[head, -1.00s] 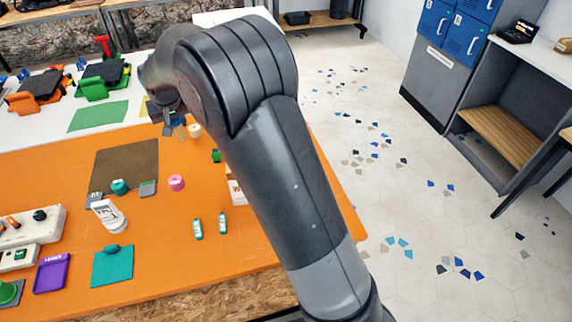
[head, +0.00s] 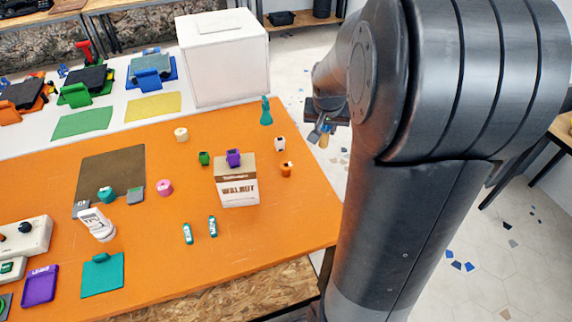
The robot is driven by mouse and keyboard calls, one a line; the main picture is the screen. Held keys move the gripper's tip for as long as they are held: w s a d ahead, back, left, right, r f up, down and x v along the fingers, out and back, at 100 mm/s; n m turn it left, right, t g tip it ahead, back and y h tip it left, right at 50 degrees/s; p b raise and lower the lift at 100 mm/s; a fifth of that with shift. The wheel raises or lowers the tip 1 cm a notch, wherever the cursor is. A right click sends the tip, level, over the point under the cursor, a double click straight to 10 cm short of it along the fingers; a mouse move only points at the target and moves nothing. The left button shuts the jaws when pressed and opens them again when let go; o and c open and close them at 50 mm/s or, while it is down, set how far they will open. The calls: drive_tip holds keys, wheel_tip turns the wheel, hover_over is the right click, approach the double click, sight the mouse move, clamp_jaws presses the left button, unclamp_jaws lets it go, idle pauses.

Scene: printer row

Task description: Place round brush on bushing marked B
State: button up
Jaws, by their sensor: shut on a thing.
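My gripper (head: 321,124) is at the right, beyond the table's right edge in the picture. It is shut on a small tan and blue thing (head: 324,139), possibly the round brush; its shape is largely hidden. Small bushing-like pieces stand on the orange table: cream (head: 181,134), green (head: 204,158), pink (head: 165,188), white (head: 280,143) and orange (head: 286,169). A purple one (head: 233,157) is on or just behind the WALNUT box (head: 238,188). I cannot read a letter B on any of them.
A teal upright object (head: 266,112) stands near the table's back edge. A white bottle (head: 97,224) and a brown mat (head: 112,172) are at left. My arm covers the right side.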

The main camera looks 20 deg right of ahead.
drive_tip(key=shift+s+d+f, duration=0.1)
drive_tip(key=shift+s+f, duration=0.05)
drive_tip(key=shift+s, duration=0.05)
drive_tip(key=shift+w+a+f, duration=1.2)
drive_tip(key=shift+a+f, duration=0.25)
drive_tip(key=shift+f, duration=0.35)
drive_tip(key=shift+w+a+f, duration=1.15)
drive_tip(key=shift+a+f, duration=0.3)
drive_tip(key=shift+f, duration=0.35)
drive_tip(key=shift+w+a+f, duration=1.2)
drive_tip(key=shift+a+f, duration=0.25)
drive_tip(key=shift+f, duration=0.35)
drive_tip(key=o, duration=1)
drive_tip(key=shift+f, duration=0.15)
drive_tip(key=shift+c, duration=0.2)
